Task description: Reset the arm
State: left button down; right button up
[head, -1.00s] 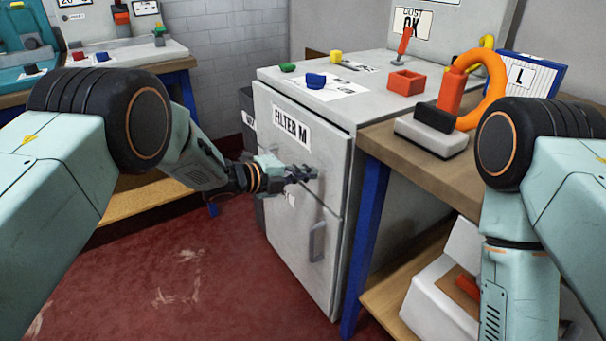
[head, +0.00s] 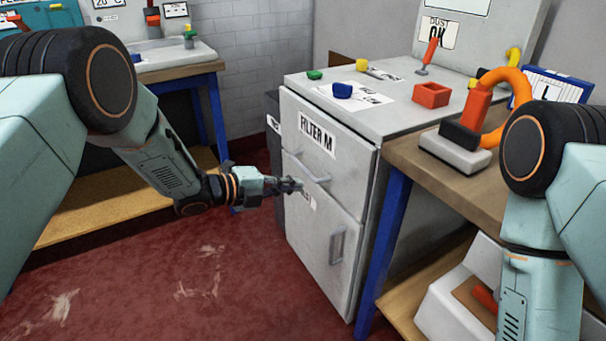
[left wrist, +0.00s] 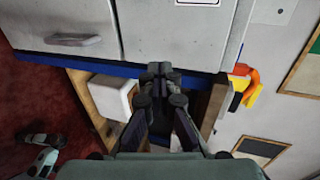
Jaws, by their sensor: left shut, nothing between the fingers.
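My left gripper (head: 291,186) is shut and empty in the head view. It is in front of the grey filter cabinet (head: 345,235), near its upper handle (head: 306,166); I cannot tell the exact gap. In the left wrist view the closed fingers (left wrist: 160,72) point toward a blue edge below the grey cabinet front (left wrist: 170,40). My right arm (head: 540,230) hangs down at the right of the head view, and its gripper is out of the picture.
The cabinet top holds a blue piece (head: 342,90), a green piece (head: 314,75), a yellow piece (head: 361,65) and a red open box (head: 431,95). A wooden bench (head: 405,150) stands right of the cabinet. The red floor (head: 190,285) is clear in front.

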pick_arm(q)
jog(key=s+a+f+n+g+y, duration=0.1)
jog(key=s+a+f+n+y, duration=0.35)
jog(key=s+f+n, duration=0.5)
jog(key=s+a+f+n+y, duration=0.45)
jog(key=s+f+n, duration=0.2)
jog(key=n, duration=0.55)
jog(key=s+a+n+g+y+p, duration=0.1)
jog(key=s+a+n+g, duration=0.1)
jog(key=s, duration=0.7)
jog(key=s+a+f+n+g+y, duration=0.1)
jog(key=s+a+n+g, duration=0.1)
jog(key=s, duration=0.8)
jog(key=s+a+n+g+y+p, duration=0.1)
jog(key=s+a+n+g, duration=0.2)
jog(key=s, duration=0.7)
jog(key=shift+f+n+p, duration=0.3)
jog(key=shift+f+n, duration=0.05)
jog(key=shift+n, duration=0.2)
